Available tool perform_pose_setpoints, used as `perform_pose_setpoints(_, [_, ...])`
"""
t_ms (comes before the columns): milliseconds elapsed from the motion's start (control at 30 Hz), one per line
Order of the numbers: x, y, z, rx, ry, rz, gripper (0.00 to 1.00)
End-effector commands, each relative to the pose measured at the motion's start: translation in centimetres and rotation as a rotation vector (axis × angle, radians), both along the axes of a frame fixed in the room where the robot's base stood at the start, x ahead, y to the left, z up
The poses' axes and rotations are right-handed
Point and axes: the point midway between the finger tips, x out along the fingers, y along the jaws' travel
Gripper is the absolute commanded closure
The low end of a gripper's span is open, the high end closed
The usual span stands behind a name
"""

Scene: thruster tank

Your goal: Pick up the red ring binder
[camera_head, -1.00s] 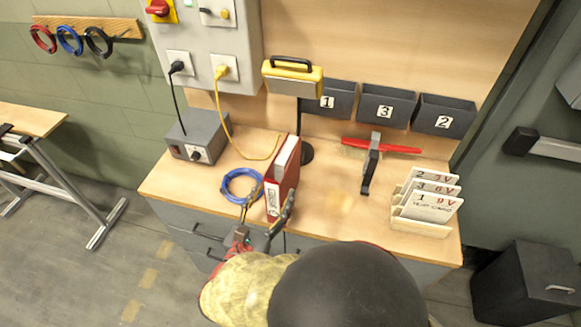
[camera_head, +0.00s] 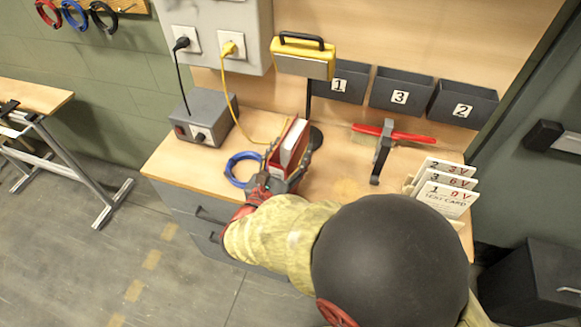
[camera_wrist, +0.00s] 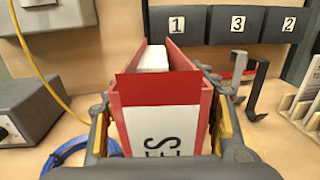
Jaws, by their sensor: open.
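The red ring binder (camera_head: 292,146) stands upright on the wooden workbench, with white pages showing at its top. In the wrist view the binder (camera_wrist: 163,95) fills the middle, its white spine label facing me with dark letters. My gripper (camera_head: 285,178) is at the binder's near side. In the wrist view the fingers of my gripper (camera_wrist: 160,118) are open, one on each side of the binder. I cannot tell whether they touch it. The lower part of the binder is hidden behind my gripper in the head view.
A blue cable coil (camera_head: 241,169) lies close left of the binder. A lamp (camera_head: 303,58) rises behind.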

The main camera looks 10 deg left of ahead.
Motion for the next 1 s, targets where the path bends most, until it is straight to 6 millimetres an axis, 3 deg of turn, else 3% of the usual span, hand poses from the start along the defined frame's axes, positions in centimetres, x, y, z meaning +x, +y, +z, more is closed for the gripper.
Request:
perform_pose_setpoints(200, [0.06, 0.01, 0.07, 0.0, 0.0, 0.0, 0.43])
perform_pose_setpoints(1000, [0.03, 0.0, 0.02, 0.0, 0.001, 0.0, 0.89])
